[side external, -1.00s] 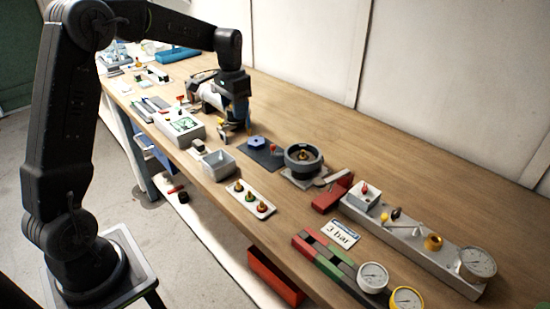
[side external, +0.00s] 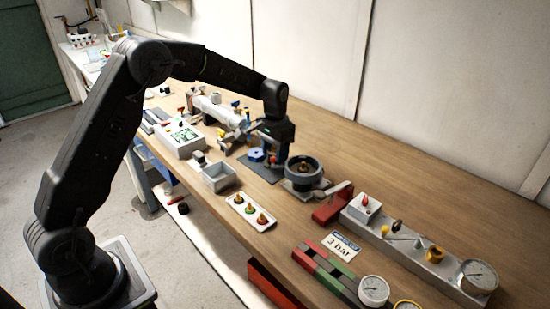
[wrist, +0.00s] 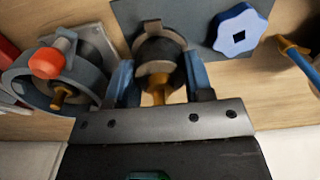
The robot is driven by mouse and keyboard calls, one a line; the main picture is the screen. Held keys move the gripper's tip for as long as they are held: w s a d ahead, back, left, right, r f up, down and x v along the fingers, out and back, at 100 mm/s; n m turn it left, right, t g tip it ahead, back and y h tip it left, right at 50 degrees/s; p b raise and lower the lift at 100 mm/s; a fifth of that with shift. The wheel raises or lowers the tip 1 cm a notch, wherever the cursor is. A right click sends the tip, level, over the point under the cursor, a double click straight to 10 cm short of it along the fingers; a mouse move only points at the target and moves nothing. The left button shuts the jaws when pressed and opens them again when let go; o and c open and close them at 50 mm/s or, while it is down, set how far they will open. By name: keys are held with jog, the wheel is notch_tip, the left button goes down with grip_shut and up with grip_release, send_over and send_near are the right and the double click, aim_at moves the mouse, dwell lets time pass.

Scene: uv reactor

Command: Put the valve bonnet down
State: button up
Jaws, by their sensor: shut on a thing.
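My gripper (wrist: 159,78) is shut on the valve bonnet (wrist: 158,48), a dark round piece with a pale grey collar and a brass stem. The bonnet sits between the two blue fingers in the wrist view. In the side view my gripper (side external: 274,152) is low over the bench, beside the blue handwheel (side external: 257,154) and left of the round grey valve body (side external: 303,170). The bonnet is mostly hidden there, and I cannot tell whether it touches the surface below. The handwheel also shows in the wrist view (wrist: 241,27).
A dark grey mat (wrist: 198,13) lies under the handwheel. A red-capped grey piece (wrist: 46,63) is close at left in the wrist view. A blue and yellow tool (wrist: 298,53) is at right. A grey open box (side external: 219,177) and a white tray (side external: 238,209) stand in front.

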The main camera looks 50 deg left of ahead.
jog(key=shift+f, duration=1.15)
jog(key=shift+f, duration=0.15)
jog(key=o, duration=0.9)
